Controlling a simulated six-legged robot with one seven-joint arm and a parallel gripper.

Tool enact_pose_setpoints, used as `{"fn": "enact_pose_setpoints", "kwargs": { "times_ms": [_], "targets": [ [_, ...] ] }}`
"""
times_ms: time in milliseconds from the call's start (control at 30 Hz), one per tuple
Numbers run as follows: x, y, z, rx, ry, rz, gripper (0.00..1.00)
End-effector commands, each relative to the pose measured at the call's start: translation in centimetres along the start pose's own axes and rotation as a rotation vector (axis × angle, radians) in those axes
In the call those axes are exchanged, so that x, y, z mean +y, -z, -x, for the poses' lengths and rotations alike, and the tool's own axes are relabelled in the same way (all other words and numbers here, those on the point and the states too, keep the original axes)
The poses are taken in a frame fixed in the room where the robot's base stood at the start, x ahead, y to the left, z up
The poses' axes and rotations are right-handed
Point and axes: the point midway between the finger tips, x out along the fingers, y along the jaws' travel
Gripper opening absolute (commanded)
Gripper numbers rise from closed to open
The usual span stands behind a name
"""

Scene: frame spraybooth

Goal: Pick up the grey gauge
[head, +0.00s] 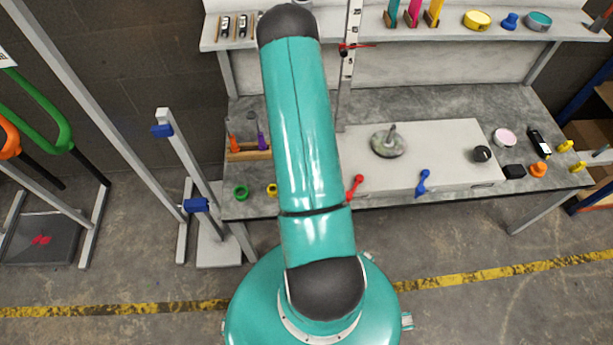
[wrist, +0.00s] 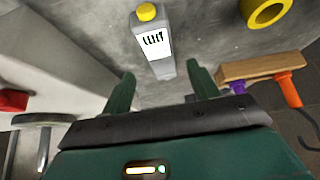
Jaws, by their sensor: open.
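The grey gauge (wrist: 152,45) shows in the wrist view at top centre, a slim grey body with a white label bearing black marks and a yellow knob at its far end. It lies on the grey worktop. My gripper (wrist: 161,76) is open, with one dark green finger to each side of the gauge's near end. I cannot tell how far the fingertips are above it. No grip on it shows. In the head view my teal arm hides the gripper, and I cannot make out the gauge there.
A yellow ring (wrist: 266,10) and a wooden rack (wrist: 250,67) with orange and purple-handled tools are to the right in the wrist view. A pale board (head: 455,140) with a round pin base (head: 388,144) covers the bench middle. A shelf (head: 370,17) runs above.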

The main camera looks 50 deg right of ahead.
Motion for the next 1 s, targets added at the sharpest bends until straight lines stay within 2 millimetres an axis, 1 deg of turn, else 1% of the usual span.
{"fn": "enact_pose_setpoints", "kwargs": {
  "times_ms": [200, 300, 400, 567, 667, 700, 767, 833, 1000],
  "targets": [
    [-0.2, -0.3, -3.2, -0.002, -0.001, -0.001, 0.6],
    [-0.2, -0.2, -4.2, -0.001, -0.001, 0.0, 0.6],
    [-0.2, -0.2, -4.6, 0.0, -0.001, 0.0, 0.6],
    [-0.2, -0.2, -4.6, 0.0, 0.0, 0.0, 0.6],
    [-0.2, -0.2, -4.6, 0.0, 0.0, 0.0, 0.42],
    [-0.2, -0.2, -4.6, 0.0, 0.0, 0.0, 0.34],
    [-0.2, -0.2, -4.6, 0.0, 0.0, 0.0, 0.23],
    [-0.2, -0.2, -4.5, -0.001, 0.0, 0.0, 0.09],
    [-0.2, -0.1, -4.5, 0.0, 0.0, 0.0, 0.08]
  ]
}}
